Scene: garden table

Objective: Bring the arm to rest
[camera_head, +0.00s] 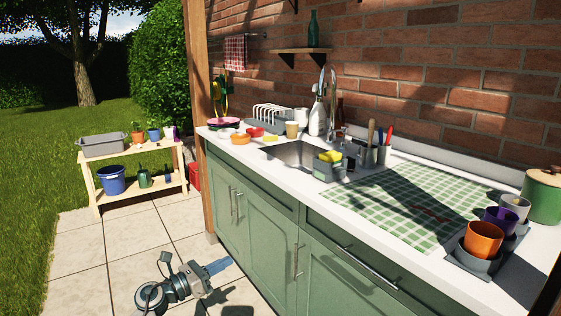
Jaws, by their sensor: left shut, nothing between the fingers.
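My left gripper (218,266) shows at the bottom of the head view, low in front of the green cabinet doors and over the paving. Its bluish fingers are shut and point to the right, towards the cabinet. Nothing is held in it. My left arm is folded at the bottom edge. My right gripper does not show in this view.
A green cabinet (265,240) with a white counter (400,245) runs along the right. A sink (292,153), checked cloth (415,203) and orange cup (483,240) are on top. A wooden bench (100,165) stands back left. Paving (120,235) between is clear.

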